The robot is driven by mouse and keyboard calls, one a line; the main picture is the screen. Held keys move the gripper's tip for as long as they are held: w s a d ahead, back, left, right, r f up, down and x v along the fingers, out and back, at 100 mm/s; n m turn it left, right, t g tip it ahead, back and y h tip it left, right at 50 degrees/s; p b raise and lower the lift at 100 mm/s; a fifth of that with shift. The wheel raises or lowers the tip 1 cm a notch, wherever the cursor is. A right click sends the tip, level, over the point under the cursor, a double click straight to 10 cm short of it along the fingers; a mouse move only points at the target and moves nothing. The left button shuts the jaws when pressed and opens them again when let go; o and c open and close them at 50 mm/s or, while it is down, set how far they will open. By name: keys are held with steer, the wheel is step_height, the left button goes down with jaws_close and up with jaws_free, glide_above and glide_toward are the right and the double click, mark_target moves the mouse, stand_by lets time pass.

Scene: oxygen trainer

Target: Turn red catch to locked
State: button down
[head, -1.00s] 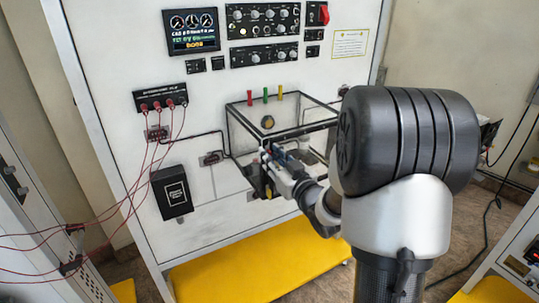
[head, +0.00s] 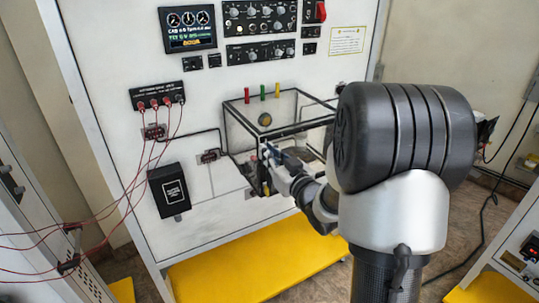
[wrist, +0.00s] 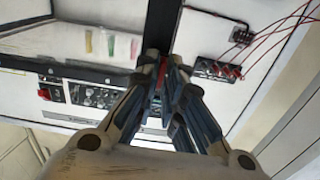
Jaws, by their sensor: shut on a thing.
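A narrow red piece, which I take to be the red catch (wrist: 163,67), shows between my fingers in the wrist view. My gripper (wrist: 163,78) is shut on it, beside a dark frame post of the clear box. In the head view my gripper (head: 270,154) is at the front left side of the box (head: 290,129). The catch cannot be made out there, and its lock position cannot be told.
A terminal block (head: 158,96) with red leads is on the panel at left. A black box (head: 170,190) hangs below it. Instruments and a red switch (head: 320,11) are above. A yellow platform (head: 250,262) lies below. Loose red wires hang at the lower left.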

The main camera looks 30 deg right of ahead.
steer(key=m+p, duration=0.1)
steer(key=m, duration=0.4)
steer(key=m+p, duration=0.1)
steer(key=m, duration=1.1)
steer(key=shift+d+f+p, duration=0.25)
steer(key=shift+d+p, duration=0.15)
steer(key=shift+m, duration=0.4)
steer(key=c, duration=1.8)
jaws_free()
steer(key=shift+f, duration=0.1)
